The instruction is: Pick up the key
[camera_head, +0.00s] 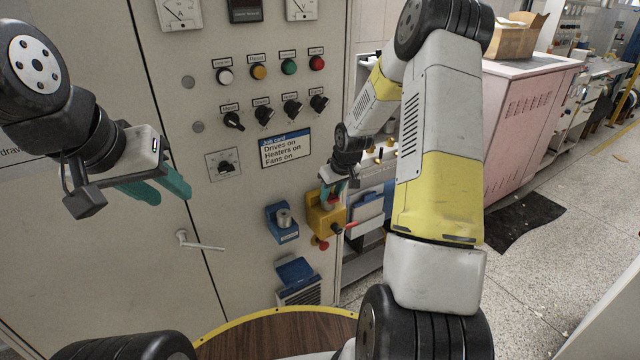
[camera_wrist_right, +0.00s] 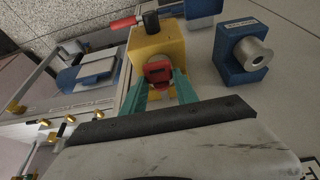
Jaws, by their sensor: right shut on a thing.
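A key with a red head (camera_wrist_right: 158,72) sits at the face of a yellow box (camera_wrist_right: 150,45) on the cabinet front. It also shows as a small red patch between the fingers in the head view. My right gripper (camera_wrist_right: 160,82) is shut on the red key head, one teal finger on each side. In the head view my right gripper (camera_head: 332,195) is at the top of the yellow box (camera_head: 318,222). The key's shaft is hidden. My left gripper (camera_head: 172,197) is open and empty, in front of the cabinet at the left.
A blue block with a metal cylinder (camera_head: 284,220) is beside the yellow box. A red-handled part (camera_head: 350,225) sticks out from the box. The grey cabinet (camera_head: 100,100) carries knobs, lamps and a job card (camera_head: 286,148). A door handle (camera_head: 200,244) protrudes below my left gripper.

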